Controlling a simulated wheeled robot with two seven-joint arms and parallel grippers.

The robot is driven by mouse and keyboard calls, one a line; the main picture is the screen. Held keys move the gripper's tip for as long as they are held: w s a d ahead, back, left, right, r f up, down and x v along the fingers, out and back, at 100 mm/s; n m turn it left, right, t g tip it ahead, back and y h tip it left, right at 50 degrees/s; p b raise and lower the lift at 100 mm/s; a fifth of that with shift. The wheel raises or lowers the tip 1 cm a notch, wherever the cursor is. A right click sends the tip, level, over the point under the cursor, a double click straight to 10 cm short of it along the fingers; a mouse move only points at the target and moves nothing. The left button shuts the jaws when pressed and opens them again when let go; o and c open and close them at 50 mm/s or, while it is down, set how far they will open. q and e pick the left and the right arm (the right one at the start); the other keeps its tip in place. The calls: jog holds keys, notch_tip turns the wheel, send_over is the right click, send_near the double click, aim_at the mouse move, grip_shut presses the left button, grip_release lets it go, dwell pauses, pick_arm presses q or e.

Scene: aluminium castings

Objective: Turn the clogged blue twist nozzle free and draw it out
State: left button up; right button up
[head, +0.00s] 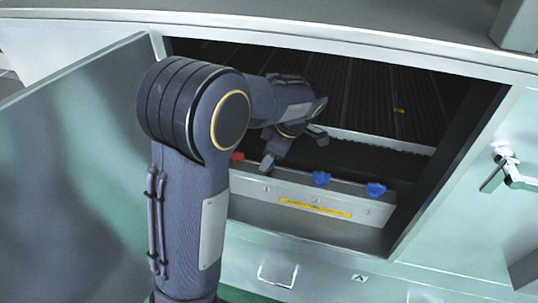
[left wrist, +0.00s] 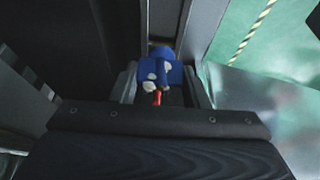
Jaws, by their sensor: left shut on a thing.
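My left gripper (head: 293,153) is inside the open cabinet, just above and behind the metal nozzle bar (head: 258,208). It is shut on a blue twist nozzle (left wrist: 160,72) with whitish lumps on it, seen between the two fingers in the left wrist view. A small red part shows just below the nozzle there. In the head view this nozzle is hidden, and I cannot tell whether it still sits in the bar. Two other blue nozzles (head: 321,178) (head: 376,189) stand on the bar to the right, and a red piece (head: 237,156) at its left end. My right gripper is not in view.
The cabinet's open door (head: 85,150) stands at the left. The opening's right frame (head: 455,165) and top edge (head: 350,47) bound the space around my arm. A dark ribbed surface (head: 370,95) lies deeper inside. A handle (head: 503,168) sticks out at the right.

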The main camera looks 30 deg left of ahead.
pick_arm(q)
jog(key=shift+r+p, duration=1.8)
jog(key=shift+r, duration=0.5)
jog(key=shift+s+f, duration=0.1)
